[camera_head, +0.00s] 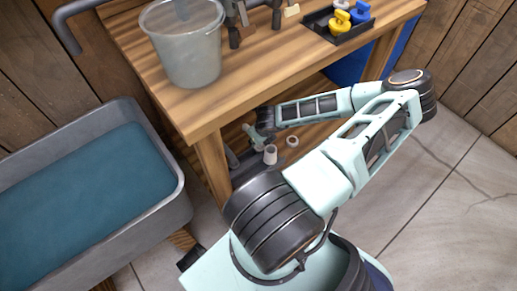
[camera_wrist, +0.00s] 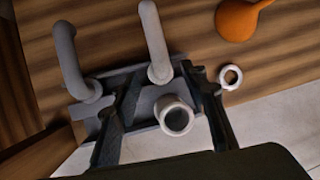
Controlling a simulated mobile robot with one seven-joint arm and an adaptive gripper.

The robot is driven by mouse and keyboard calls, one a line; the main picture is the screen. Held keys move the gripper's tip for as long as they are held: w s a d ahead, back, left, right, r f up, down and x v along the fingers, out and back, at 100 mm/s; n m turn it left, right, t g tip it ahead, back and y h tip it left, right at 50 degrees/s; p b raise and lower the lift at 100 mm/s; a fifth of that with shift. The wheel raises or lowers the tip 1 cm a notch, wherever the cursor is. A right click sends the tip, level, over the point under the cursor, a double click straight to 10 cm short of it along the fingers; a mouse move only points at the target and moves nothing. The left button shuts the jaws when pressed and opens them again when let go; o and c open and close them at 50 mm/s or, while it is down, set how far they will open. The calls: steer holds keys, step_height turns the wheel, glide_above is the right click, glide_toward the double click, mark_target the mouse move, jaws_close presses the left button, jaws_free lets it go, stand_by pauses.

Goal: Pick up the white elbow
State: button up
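A pale, bent pipe (camera_wrist: 155,42), which looks like the white elbow, stands in a dark grey tray (camera_wrist: 146,102) in the wrist view. Its lower end lies between my fingertips, with gaps visible at both sides. My gripper (camera_wrist: 162,70) is open and points down over the tray. A short white fitting (camera_wrist: 175,116) with a round open mouth is nearer the wrist, between the fingers. A greyer bent pipe (camera_wrist: 72,62) stands left of my left finger. In the head view my gripper (camera_head: 257,136) is low beneath the tabletop, its finger details too small to tell.
A white ring (camera_wrist: 230,77) lies right of the tray, and an orange object (camera_wrist: 236,20) is farther off. The wooden workbench (camera_head: 290,72) overhangs my gripper, its leg (camera_head: 212,168) close on the left. A bucket (camera_head: 186,50) stands on top.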

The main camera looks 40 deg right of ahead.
mark_target(260, 148)
steer(key=b+x, duration=0.3)
steer(key=x, duration=0.3)
steer(key=shift+w+d+f, duration=0.2)
steer(key=shift+w, duration=0.05)
steer(key=shift+c, duration=0.4)
jaws_close()
